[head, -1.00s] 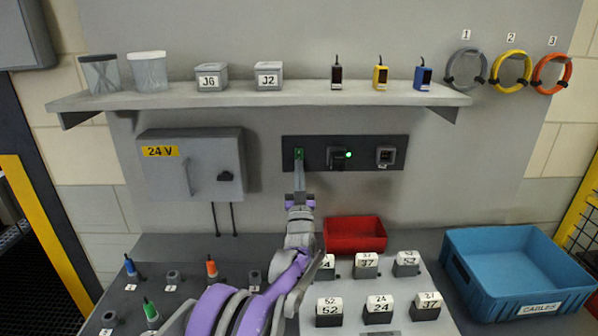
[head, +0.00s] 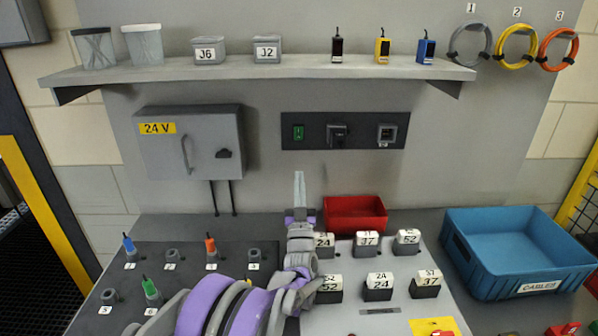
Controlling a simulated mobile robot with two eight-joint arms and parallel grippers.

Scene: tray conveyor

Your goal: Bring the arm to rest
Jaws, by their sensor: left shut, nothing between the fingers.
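My left arm comes up from the bottom middle. Its gripper (head: 299,188) is shut and empty, pointing up in front of the grey wall panel, below the dark switch plate (head: 318,144). The fingertips are apart from the plate. The green rocker switch (head: 298,132), the black knob (head: 337,135) and a grey socket-like unit (head: 387,134) sit on that plate. No lamp glows beside the knob. My right gripper is not in view.
A red bin (head: 355,226) stands just right of the gripper. Labelled blocks (head: 378,286) sit on the light board right of my arm, colored plugs (head: 211,250) on the dark board left. A blue crate (head: 470,270) stands right. The shelf (head: 258,77) overhangs above.

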